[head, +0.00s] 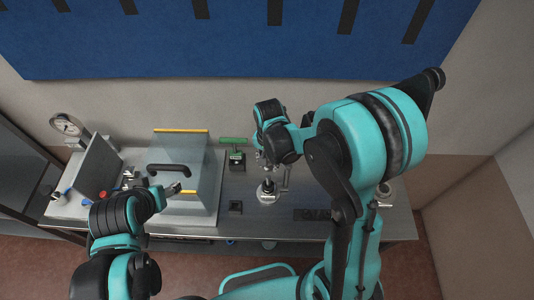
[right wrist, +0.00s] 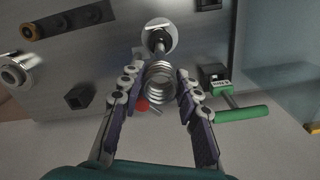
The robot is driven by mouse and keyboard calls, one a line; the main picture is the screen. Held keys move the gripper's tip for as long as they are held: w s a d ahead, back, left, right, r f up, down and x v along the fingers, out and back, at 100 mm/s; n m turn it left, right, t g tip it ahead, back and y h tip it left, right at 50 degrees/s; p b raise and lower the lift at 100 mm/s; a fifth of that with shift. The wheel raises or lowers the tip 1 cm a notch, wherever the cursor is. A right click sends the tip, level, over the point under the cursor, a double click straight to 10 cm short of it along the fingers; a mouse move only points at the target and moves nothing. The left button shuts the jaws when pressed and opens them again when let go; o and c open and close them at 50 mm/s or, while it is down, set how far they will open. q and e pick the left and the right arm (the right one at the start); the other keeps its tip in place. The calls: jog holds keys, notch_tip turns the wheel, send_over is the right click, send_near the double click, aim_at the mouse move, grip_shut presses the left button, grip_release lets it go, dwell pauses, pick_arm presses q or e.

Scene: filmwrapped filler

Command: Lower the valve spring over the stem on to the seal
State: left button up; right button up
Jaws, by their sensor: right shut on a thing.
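The valve spring (right wrist: 160,84) is a bright metal coil. In the right wrist view it sits between the two fingers of my right gripper (right wrist: 158,100), which is shut on it. The stem (right wrist: 159,47) is a dark upright rod on a round pale base (right wrist: 166,32). The stem shows just beyond the spring's rim; I cannot tell whether its tip is inside the coil. The seal is not clearly visible. In the head view my right gripper (head: 267,162) is above the round base (head: 267,190). My left gripper (head: 173,189) is by the clear cover; its jaws are too small to judge.
A clear box-like cover (head: 198,165) with yellow edges and a black handle (head: 169,169) stands left. A green-handled tool (right wrist: 236,114) is near the stem. A small black block (right wrist: 79,96) and a metal ring (right wrist: 14,72) are on the bench. A gauge (head: 67,124) stands far left.

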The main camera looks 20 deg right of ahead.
aim_at(268, 181)
jog(key=shift+f+b, duration=0.25)
jog(key=shift+b, duration=0.15)
jog(key=shift+f+b, duration=0.7)
notch_tip(268, 181, down, 4)
jog(key=b, duration=0.3)
jog(key=shift+b, duration=0.35)
jog(key=shift+b, duration=0.5)
dwell(0.8)
jog(key=shift+f+b, duration=3.6)
jog(key=shift+f, duration=0.25)
